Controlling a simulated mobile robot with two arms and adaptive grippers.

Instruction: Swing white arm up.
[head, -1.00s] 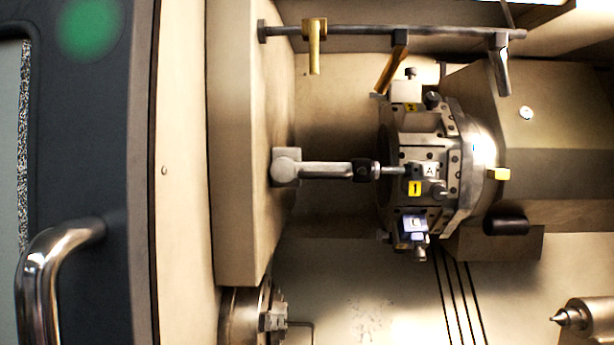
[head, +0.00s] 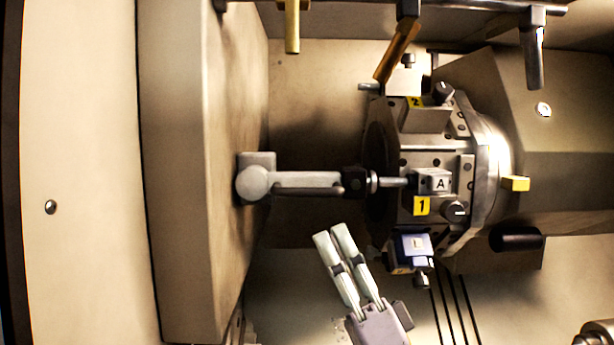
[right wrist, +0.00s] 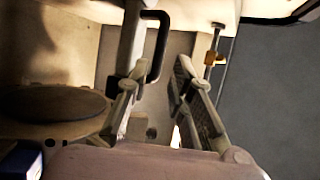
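The white arm (head: 308,183), light grey here, runs level from a round pivot on the panel at left. Its dark knuckle and pin point right, at the tool turret (head: 428,170). My right gripper (head: 333,233) is below the arm, its fingers pointing up and slightly left, apart from it in the picture. Its two fingers are parallel with a narrow gap and nothing visible between them. In the right wrist view the gripper's fingers (right wrist: 158,72) also stand apart. How far the gripper is from the arm in depth I cannot tell. My left gripper is not in view.
The turret carries yellow labels and a blue-topped block (head: 414,246) right of my gripper. A rail with hanging brass and grey levers (head: 398,50) crosses the top. The tall panel (head: 195,180) bounds the left.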

